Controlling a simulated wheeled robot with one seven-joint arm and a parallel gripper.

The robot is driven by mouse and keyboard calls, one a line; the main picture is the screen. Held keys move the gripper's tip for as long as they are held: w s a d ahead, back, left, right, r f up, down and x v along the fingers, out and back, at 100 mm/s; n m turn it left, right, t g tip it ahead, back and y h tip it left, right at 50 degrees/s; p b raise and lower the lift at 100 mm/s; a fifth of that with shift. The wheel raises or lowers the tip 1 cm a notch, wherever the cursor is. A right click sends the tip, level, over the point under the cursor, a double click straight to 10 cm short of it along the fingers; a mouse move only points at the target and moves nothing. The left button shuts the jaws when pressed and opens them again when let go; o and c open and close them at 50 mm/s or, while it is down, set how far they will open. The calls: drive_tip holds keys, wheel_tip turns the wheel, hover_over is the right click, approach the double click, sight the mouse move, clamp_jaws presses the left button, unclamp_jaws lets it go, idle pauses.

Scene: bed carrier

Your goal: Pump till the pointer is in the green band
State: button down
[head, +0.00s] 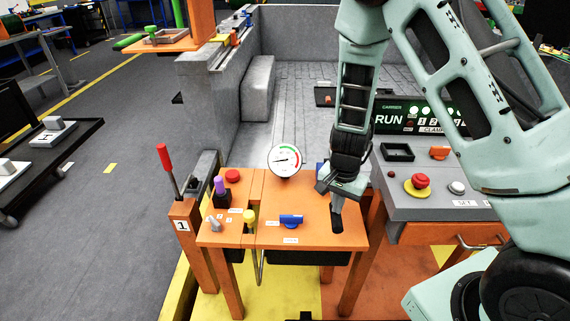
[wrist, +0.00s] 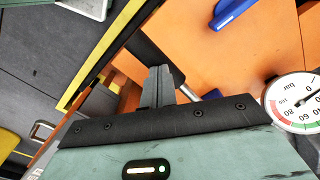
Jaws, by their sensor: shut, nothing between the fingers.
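The round white gauge (head: 284,161) stands at the back of the orange table. Its black pointer lies toward the left in the head view, outside the green band at the upper right. The gauge also shows at the right edge of the wrist view (wrist: 297,103). My gripper (head: 336,208) is shut and empty, pointing down over the right part of the table. A dark piece (wrist: 150,47) lies by the fingertips (wrist: 158,70); whether they touch it I cannot tell. A red-handled lever (head: 164,160) stands upright on the orange post at the left. Which control is the pump is unclear.
The orange table (head: 270,236) also bears a blue handle (head: 291,220), a yellow knob (head: 250,216), a purple knob (head: 220,186) and a red button (head: 232,175). A grey console (head: 440,208) with a red stop button (head: 420,181) stands close on the right.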

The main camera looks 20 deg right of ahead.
wheel_tip(320, 180, up, 13)
drive_tip(key=w+p, duration=0.2)
drive_tip(key=p, duration=1)
drive_tip(key=shift+d+p, duration=0.3)
drive_tip(key=shift+d, duration=0.05)
drive_tip(key=shift+s+a+f+b, duration=0.15)
drive_tip(key=shift+s+f+b, duration=0.2)
drive_tip(key=shift+f+b, duration=1.7)
drive_tip(key=shift+s+a+f+b, duration=0.15)
drive_tip(key=shift+s+f+b, duration=0.2)
drive_tip(key=shift+f+b, duration=1.6)
drive_tip(key=shift+s+a+f+b, duration=0.15)
drive_tip(key=shift+s+f+b, duration=0.2)
drive_tip(key=shift+f+b, duration=1.7)
wheel_tip(320, 180, up, 12)
drive_tip(key=w+p, duration=0.2)
drive_tip(key=p, duration=1.1)
drive_tip(key=shift+d+p, duration=0.3)
drive_tip(key=shift+d, duration=0.1)
